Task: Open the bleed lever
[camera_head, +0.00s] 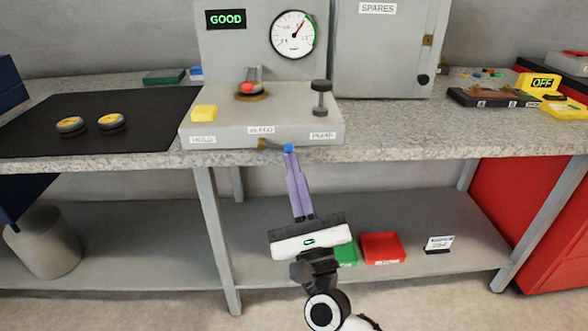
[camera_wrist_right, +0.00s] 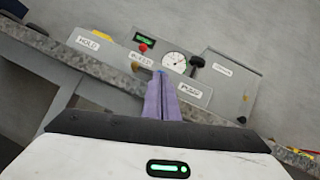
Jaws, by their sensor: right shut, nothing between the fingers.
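The bleed lever (camera_head: 288,148) has a blue tip and sits on a brass fitting (camera_head: 264,143) at the front of the grey test stand, under the BLEED label (camera_head: 261,130). The lever points right, along the front face. In the right wrist view its blue tip (camera_wrist_right: 161,72) shows just past my fingers. My right gripper (camera_head: 291,155) has purple fingers, shut and empty. Its fingertips are right at the blue tip, from the front and below. I cannot tell whether they touch it. My left gripper is not in view.
The grey stand (camera_head: 225,137) carries a GOOD display (camera_head: 226,19), a gauge (camera_head: 293,34), a yellow HOLD button (camera_head: 204,113) and a black pump knob (camera_head: 321,98). A grey SPARES cabinet (camera_head: 385,50) stands to the right. The counter edge runs just below the lever.

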